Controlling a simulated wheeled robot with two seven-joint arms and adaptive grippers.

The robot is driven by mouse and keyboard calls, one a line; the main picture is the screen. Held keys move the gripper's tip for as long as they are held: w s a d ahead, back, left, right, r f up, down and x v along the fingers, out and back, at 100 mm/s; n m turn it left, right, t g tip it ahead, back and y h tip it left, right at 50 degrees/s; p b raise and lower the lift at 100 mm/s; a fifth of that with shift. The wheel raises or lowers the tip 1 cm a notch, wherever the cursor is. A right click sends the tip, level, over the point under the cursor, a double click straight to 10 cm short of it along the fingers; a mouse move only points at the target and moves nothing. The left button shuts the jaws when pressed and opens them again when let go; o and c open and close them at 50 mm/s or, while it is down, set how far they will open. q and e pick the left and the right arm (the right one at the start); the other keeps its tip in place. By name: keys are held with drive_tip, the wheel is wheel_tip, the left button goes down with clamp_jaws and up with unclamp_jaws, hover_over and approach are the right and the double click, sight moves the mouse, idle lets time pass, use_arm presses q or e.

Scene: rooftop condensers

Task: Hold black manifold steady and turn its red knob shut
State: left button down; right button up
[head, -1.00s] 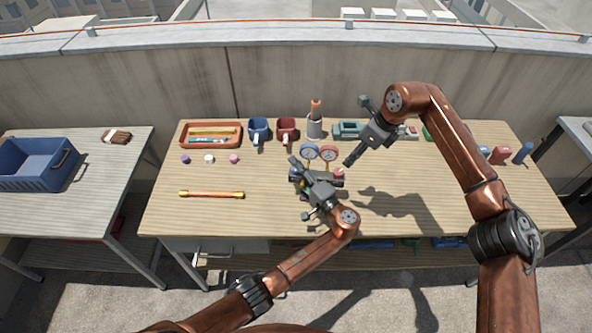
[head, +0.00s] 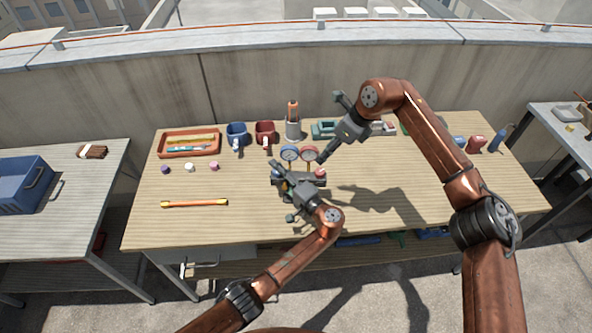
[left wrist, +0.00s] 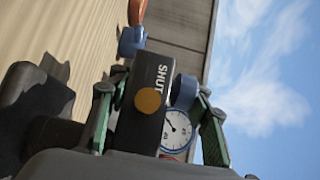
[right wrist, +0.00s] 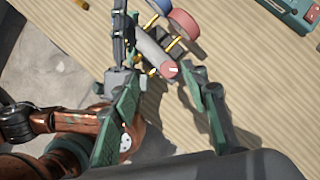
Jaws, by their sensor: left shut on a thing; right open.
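The black manifold (head: 312,181) stands on the wooden bench below a blue gauge and a red gauge. My left gripper (head: 284,175) is shut on it; the left wrist view shows the manifold's dark body (left wrist: 144,122), marked SHUT, between the fingers. The red knob (head: 320,172) is on the manifold's right end. My right gripper (head: 322,157) is open just above the knob. In the right wrist view the red knob (right wrist: 170,70), with a white mark, lies between and beyond the open fingers, apparently not touched. My left gripper hides part of the manifold.
An orange tray (head: 162,152) and an orange bar (head: 194,203) lie to the left. The bench's front right is clear.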

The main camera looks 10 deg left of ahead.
drive_tip(key=a+r+m+t+y, duration=0.1)
drive_tip(key=a+r+y, duration=0.5)
drive_tip(key=r, duration=0.5)
drive_tip(key=a+r+m+t+y, duration=0.15)
drive_tip(key=a+r+y, duration=0.25)
drive_tip(key=a+r, duration=0.5)
drive_tip(key=w+d+r+m+t+y, duration=0.2)
drive_tip(key=r+m, duration=0.1)
drive_tip(key=r, duration=0.5)
drive_tip(key=w+d+r+m+t+y, duration=0.2)
drive_tip(key=w+d+r+m, duration=0.15)
drive_tip(key=r, duration=0.35)
drive_tip(key=w+d+r+m+t+h, duration=0.2)
drive_tip(key=w+d+m+t+h, duration=0.6)
drive_tip(key=m, duration=0.8)
drive_tip(key=m+g+h, duration=0.7)
drive_tip(key=m+g, duration=0.4)
drive_tip(key=g, duration=0.4)
approach(320, 171)
drive_tip(key=shift+t, duration=0.25)
drive_tip(key=x, duration=0.8)
drive_tip(key=shift+s+a+f, duration=0.1)
drive_tip(key=shift+s+f, duration=0.1)
drive_tip(key=shift+f, duration=0.1)
